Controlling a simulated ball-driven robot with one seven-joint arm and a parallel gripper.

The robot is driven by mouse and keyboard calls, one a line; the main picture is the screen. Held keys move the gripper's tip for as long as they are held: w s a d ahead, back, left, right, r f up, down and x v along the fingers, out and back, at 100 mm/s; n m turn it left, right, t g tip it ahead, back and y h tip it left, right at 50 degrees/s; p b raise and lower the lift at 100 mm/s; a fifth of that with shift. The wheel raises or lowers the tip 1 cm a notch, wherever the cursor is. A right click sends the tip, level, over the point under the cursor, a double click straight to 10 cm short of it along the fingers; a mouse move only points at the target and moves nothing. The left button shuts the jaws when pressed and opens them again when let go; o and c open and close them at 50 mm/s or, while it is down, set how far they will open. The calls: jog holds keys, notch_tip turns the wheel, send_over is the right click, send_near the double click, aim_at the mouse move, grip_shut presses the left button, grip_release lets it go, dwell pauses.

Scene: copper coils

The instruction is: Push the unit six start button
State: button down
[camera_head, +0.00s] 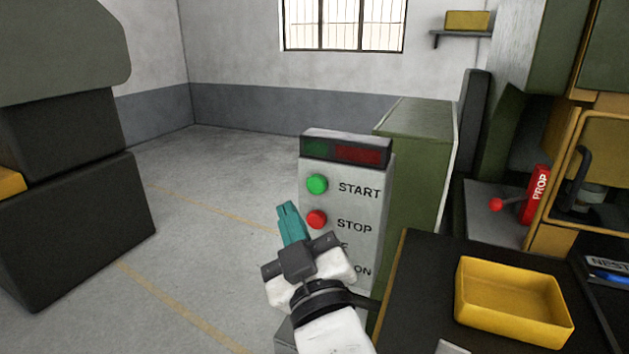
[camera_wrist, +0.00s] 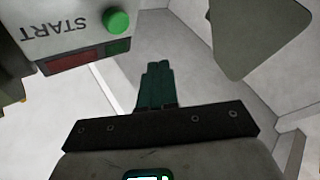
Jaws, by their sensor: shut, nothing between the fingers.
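The green start button (camera_head: 317,184) sits on the upper left of a grey control panel (camera_head: 345,205), beside the word START. A red button (camera_head: 317,219) is below it, beside the word STOP. My gripper (camera_head: 287,207) is shut and empty, its teal fingers pointing up just left of the red button and lower than the green one. In the wrist view the green button (camera_wrist: 117,21) is above and left of my shut fingers (camera_wrist: 158,68), with a visible gap. No unit number is readable. My gripper hides the lower left of the panel.
A dark display (camera_head: 345,150) tops the panel, and a green cabinet (camera_head: 415,160) stands behind it. A yellow tray (camera_head: 470,290) lies on a dark bench at right. Open floor (camera_head: 215,190) lies left.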

aim_at(316, 185)
jog(key=shift+w+d+p, duration=0.25)
jog(key=shift+w+d, duration=0.05)
jog(key=shift+w, duration=0.55)
jog(key=shift+w+d+p, duration=0.3)
jog(key=shift+w+d, duration=0.05)
jog(key=shift+w, duration=0.55)
jog(key=shift+w+d+p, duration=0.25)
jog(key=shift+w+d, duration=0.05)
jog(key=shift+w, duration=0.55)
jog(key=shift+w, duration=0.1)
jog(key=shift+w+d, duration=0.2)
jog(key=shift+w, duration=0.1)
jog(key=shift+w+d, duration=0.15)
jog(key=shift+w, duration=0.3)
dwell(0.7)
jog(key=shift+s, duration=0.15)
jog(key=shift+s+a, duration=0.3)
jog(key=shift+s, duration=0.4)
jog(key=shift+s, duration=0.1)
